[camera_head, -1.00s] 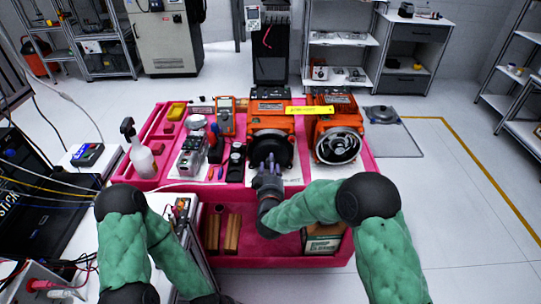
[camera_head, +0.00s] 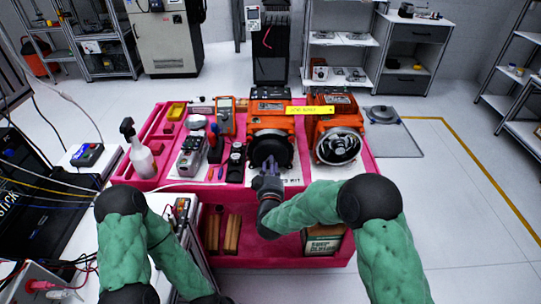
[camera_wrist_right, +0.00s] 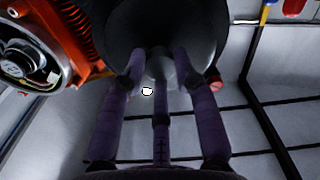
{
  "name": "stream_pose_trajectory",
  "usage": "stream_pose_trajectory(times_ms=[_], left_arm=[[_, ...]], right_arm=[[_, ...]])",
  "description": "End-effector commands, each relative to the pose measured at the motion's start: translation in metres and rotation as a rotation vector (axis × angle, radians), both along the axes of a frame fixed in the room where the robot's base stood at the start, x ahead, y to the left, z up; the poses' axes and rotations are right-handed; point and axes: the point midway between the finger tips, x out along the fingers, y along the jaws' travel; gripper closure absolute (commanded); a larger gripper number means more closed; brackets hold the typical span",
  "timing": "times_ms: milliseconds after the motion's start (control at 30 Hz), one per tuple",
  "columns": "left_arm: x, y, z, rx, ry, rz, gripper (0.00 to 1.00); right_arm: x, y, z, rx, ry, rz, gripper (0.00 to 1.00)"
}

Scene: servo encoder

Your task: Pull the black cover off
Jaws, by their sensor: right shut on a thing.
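The round black cover (camera_head: 268,153) is at the front of the left orange motor (camera_head: 272,118) on the pink cart. My right gripper (camera_head: 268,176) is in front of and below the cover's middle in the head view. In the right wrist view, its three fingers (camera_wrist_right: 158,75) close around the small grey knob at the centre of the black cover (camera_wrist_right: 175,25). Whether a gap separates the cover from the motor is hidden from me. My left arm shows at the lower left, but its gripper is out of view.
A second orange motor (camera_head: 335,110) with an exposed silver ring stands close on the right. Tools, a multimeter (camera_head: 226,110) and a spray bottle (camera_head: 138,152) crowd the pink cart (camera_head: 166,106) on the left. Boxes lie on its lower shelf.

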Motion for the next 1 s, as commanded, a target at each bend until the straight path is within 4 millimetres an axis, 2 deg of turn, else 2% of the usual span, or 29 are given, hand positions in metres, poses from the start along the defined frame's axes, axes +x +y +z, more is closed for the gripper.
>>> stream_pose_trajectory(times_ms=[1000], left_arm=[[0.000,0.000,0.000,0.000,0.000,0.000,0.55]], right_arm=[[-0.021,0.001,0.001,0.000,-0.002,0.001,1.00]])
